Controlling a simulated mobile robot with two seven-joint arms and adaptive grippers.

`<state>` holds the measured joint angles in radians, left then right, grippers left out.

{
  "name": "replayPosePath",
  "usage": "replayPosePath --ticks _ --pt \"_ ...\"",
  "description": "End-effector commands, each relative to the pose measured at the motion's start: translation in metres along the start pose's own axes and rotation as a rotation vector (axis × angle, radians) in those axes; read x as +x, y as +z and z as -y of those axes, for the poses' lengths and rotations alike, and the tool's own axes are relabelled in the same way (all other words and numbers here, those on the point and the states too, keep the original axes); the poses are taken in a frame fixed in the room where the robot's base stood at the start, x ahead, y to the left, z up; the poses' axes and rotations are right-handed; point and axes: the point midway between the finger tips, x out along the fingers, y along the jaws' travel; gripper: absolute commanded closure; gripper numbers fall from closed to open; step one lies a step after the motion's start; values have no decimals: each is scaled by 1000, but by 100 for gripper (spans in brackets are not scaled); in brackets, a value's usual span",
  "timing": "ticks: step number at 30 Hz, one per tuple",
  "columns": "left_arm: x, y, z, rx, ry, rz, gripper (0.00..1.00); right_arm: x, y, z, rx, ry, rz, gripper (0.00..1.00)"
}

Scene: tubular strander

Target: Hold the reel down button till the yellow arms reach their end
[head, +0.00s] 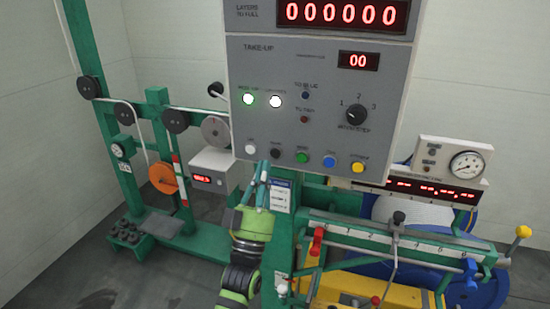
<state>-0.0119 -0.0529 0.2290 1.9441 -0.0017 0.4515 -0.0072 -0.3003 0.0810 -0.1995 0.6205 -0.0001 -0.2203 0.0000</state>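The grey take-up panel (322,80) stands upright in the middle. Along its lower edge is a row of buttons: white (250,149), black (276,154), green (302,157), blue (329,161) and yellow (358,167). Their labels are too small to read, so I cannot tell which is reel down. My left gripper (262,166) points up with its fingers close together, tips just below the white and black buttons. I cannot tell whether it touches either. Yellow parts (345,291) show low at the right, partly hidden by the green rail. My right gripper is not in view.
A green rail with a scale (390,236) and a yellow-knobbed lever (522,232) crosses at the right, before a blue reel (487,292). A green frame with pulleys (157,130) stands left.

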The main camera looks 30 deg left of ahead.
Motion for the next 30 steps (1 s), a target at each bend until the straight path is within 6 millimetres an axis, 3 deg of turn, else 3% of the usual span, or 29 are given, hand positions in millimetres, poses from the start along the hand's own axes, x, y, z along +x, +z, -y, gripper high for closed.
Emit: replayPosePath --ticks 9,30 --pt "17 18 0 1 0 0 100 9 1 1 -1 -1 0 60" --pt "18 19 0 0 0 1 100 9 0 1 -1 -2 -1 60"
